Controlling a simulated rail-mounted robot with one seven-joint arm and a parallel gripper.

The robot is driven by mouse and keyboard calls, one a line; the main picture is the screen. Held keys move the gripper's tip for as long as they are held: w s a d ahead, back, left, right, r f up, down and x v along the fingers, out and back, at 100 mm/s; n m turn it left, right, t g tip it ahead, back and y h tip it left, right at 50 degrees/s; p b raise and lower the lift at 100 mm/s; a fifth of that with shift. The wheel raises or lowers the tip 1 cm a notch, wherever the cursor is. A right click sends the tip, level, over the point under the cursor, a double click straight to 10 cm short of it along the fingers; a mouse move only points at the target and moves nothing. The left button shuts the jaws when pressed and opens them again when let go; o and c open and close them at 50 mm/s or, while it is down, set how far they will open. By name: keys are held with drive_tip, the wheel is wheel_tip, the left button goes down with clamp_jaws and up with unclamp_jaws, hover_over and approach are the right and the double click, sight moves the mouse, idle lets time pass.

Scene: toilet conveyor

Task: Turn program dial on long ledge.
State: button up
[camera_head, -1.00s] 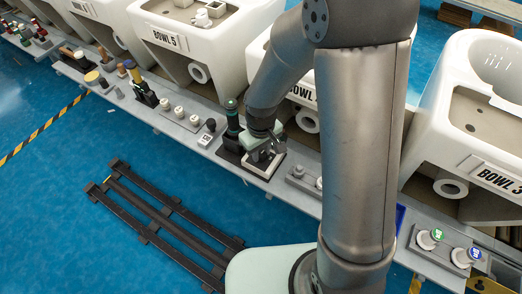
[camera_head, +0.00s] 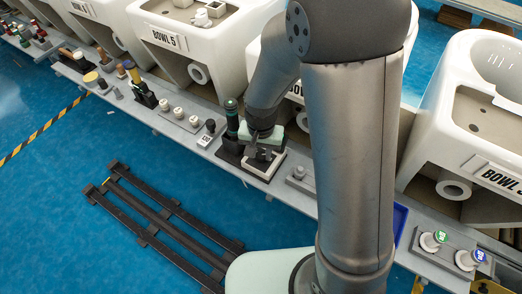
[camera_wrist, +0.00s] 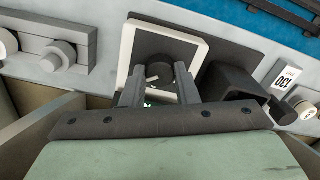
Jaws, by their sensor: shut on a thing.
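The program dial (camera_wrist: 160,74) is a dark round knob in a white-framed square panel (camera_wrist: 195,47) in the wrist view. My gripper (camera_wrist: 159,78) has one finger on each side of the knob and is shut on it. In the head view my gripper (camera_head: 264,153) is low over the same panel (camera_head: 266,172) on the long grey ledge (camera_head: 181,134). The knob is hidden there by my gripper. I cannot make out the dial's markings.
A dark green-topped cylinder (camera_head: 232,118) stands just left of the panel. A block of grey knobs (camera_wrist: 62,54) and a dark box (camera_wrist: 229,84) flank it in the wrist view. White toilet bowls line the back. A black slatted pallet (camera_head: 165,215) lies on the blue floor.

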sight(261, 155)
drive_tip(key=shift+m, duration=0.6)
drive_tip(key=o, duration=1)
wheel_tip(261, 155, up, 18)
drive_tip(key=p, duration=0.2)
drive_tip(key=shift+f+p, duration=0.25)
drive_tip(key=shift+p, duration=0.05)
drive_tip(key=s+d+r+n+p, duration=0.2)
drive_tip(key=s+d+r+p, duration=0.2)
drive_tip(key=s, duration=0.3)
drive_tip(key=s+d+r+n+p, duration=0.2)
drive_tip(key=s+d+r+p, duration=0.2)
drive_tip(key=s+d+p, duration=0.1)
drive_tip(key=s+d, duration=0.1)
drive_tip(key=s, duration=0.1)
drive_tip(key=shift+s+r+n, duration=0.3)
drive_tip(key=shift+s+n, duration=0.05)
drive_tip(key=shift+n, duration=0.05)
